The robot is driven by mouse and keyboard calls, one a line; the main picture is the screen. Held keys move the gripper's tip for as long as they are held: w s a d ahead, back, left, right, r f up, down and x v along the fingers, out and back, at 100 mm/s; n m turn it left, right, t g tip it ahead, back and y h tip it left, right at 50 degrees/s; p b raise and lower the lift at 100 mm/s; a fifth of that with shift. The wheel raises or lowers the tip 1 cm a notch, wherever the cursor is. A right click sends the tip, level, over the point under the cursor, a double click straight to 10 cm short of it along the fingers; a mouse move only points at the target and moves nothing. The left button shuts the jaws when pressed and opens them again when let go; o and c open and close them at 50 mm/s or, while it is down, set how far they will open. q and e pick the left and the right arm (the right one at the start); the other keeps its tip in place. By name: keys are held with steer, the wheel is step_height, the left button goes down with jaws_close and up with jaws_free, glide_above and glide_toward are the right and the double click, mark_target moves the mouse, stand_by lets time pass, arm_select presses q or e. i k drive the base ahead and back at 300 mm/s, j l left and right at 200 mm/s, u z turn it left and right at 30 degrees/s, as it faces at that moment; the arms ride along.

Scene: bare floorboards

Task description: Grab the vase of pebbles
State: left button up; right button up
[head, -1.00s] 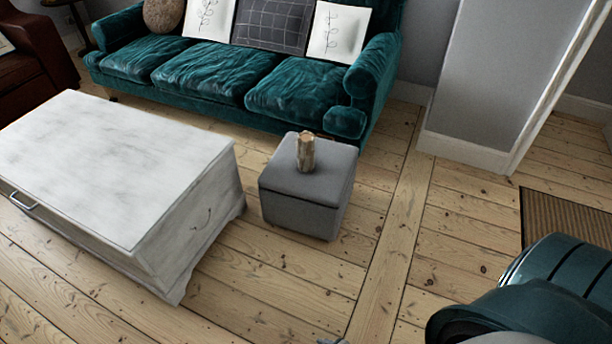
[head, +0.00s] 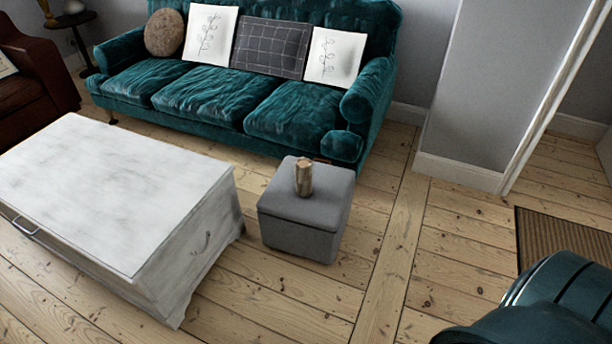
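A small brown and beige vase (head: 304,177) stands upright on top of a grey cube ottoman (head: 330,198), near the middle of the head view. Its contents are too small to make out. Neither gripper shows in this view, and nothing touches the vase.
A white chest-like table (head: 110,180) stands left of the ottoman, with a narrow gap of floor between. A teal sofa (head: 210,95) with cushions is behind. A brown armchair (head: 35,90) is at far left. Bare floorboards (head: 390,270) lie right of the ottoman, towards a mat (head: 565,240).

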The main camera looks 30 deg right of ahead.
mark_target(303, 163)
steer(key=i+l+z, duration=0.5)
steer(key=i, duration=0.4)
steer(key=i+l+z, duration=0.3)
steer(key=i, duration=0.2)
steer(key=i+z, duration=0.25)
steer(key=i, duration=0.25)
